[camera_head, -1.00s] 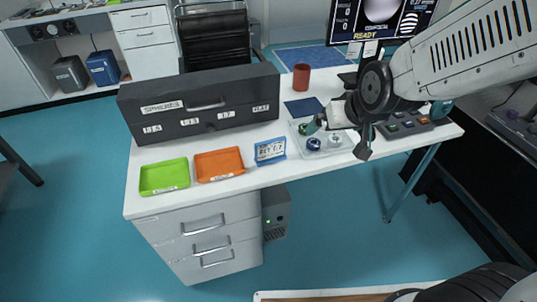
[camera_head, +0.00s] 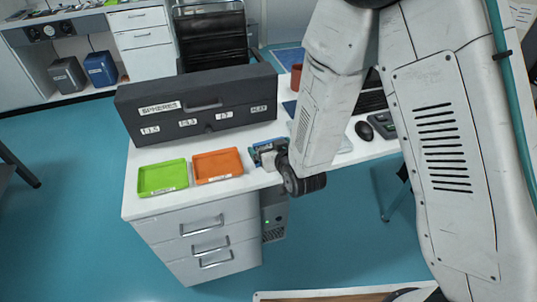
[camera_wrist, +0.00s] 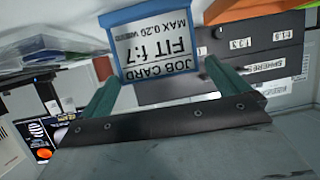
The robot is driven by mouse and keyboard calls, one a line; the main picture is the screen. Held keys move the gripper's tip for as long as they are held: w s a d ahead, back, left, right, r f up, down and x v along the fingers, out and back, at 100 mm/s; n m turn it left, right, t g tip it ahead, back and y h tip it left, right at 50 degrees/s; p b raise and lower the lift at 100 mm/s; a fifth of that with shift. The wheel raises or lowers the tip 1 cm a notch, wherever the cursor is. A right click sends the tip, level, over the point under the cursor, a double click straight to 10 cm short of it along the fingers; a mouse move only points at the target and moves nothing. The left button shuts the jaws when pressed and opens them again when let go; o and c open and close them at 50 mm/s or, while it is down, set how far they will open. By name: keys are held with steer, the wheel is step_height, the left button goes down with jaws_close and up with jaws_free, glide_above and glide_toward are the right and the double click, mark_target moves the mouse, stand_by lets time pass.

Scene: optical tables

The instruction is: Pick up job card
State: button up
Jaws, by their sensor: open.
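The job card (camera_wrist: 158,42) is a small white card in a blue frame, its text upside down in the wrist view. It also shows in the head view (camera_head: 258,150) near the desk's front edge, partly hidden by my gripper. In the wrist view, my gripper (camera_wrist: 163,75) is open, with one green finger towards each side of the card. The card lies at or just beyond the fingertips; I cannot tell whether they touch it.
An orange tray (camera_head: 217,165) and a green tray (camera_head: 163,178) lie left of the card. A long black box (camera_head: 196,103) labelled SPHERES stands behind. My arm hides much of the desk's right side, where a mouse (camera_head: 364,131) shows.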

mark_target(269, 142)
steer(key=x, duration=0.4)
steer(key=shift+w, duration=0.45)
steer(key=c, duration=0.7)
